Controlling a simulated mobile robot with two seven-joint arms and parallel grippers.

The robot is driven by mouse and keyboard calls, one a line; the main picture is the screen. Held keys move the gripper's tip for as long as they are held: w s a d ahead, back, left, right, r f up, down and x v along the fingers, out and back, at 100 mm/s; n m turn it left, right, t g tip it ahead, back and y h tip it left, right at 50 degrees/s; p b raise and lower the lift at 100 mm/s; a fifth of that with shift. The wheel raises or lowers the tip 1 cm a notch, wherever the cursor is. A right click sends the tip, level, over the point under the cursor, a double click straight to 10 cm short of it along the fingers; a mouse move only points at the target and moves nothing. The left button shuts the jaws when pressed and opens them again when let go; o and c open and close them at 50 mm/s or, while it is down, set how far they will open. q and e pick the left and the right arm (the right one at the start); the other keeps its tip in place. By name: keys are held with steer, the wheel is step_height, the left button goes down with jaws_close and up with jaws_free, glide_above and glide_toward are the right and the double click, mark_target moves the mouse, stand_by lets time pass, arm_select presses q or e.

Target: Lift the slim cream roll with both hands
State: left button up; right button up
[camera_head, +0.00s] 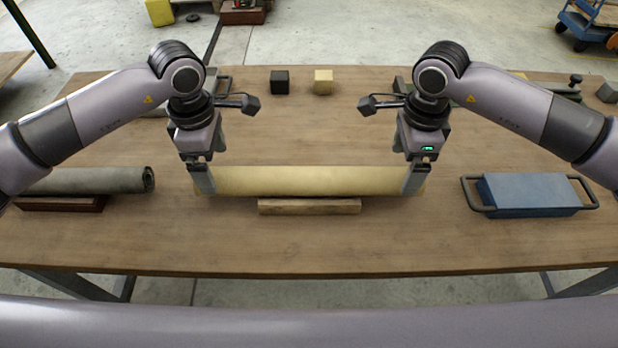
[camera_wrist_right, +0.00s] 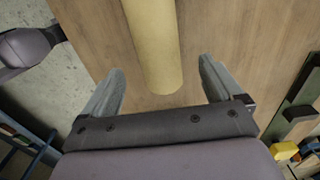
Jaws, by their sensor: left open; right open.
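The slim cream roll (camera_head: 308,180) lies level across the middle of the table, just behind or on a short wooden block. My left gripper (camera_head: 205,182) is at the roll's left end, with a finger in front of it. My right gripper (camera_head: 411,182) is at the right end in the same way. In the right wrist view the cream roll (camera_wrist_right: 154,50) ends between the two spread fingers of my right gripper (camera_wrist_right: 160,88), with a gap on each side. Both grippers are open. The left gripper's far finger is hidden.
The wooden block (camera_head: 310,206) is under or before the roll's middle. A grey-green roll (camera_head: 90,181) on a dark red block (camera_head: 60,204) lies left. A blue box with handles (camera_head: 528,194) stands right. The front table strip is clear.

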mark_target(217, 171)
arm_select(q)
steer(key=shift+f, duration=2.2)
arm_select(e)
steer(key=shift+f, duration=2.15)
arm_select(q)
jaws_close()
arm_select(e)
jaws_close()
arm_select(q)
steer(key=shift+r, duration=0.1)
arm_select(e)
steer(key=shift+r, duration=0.1)
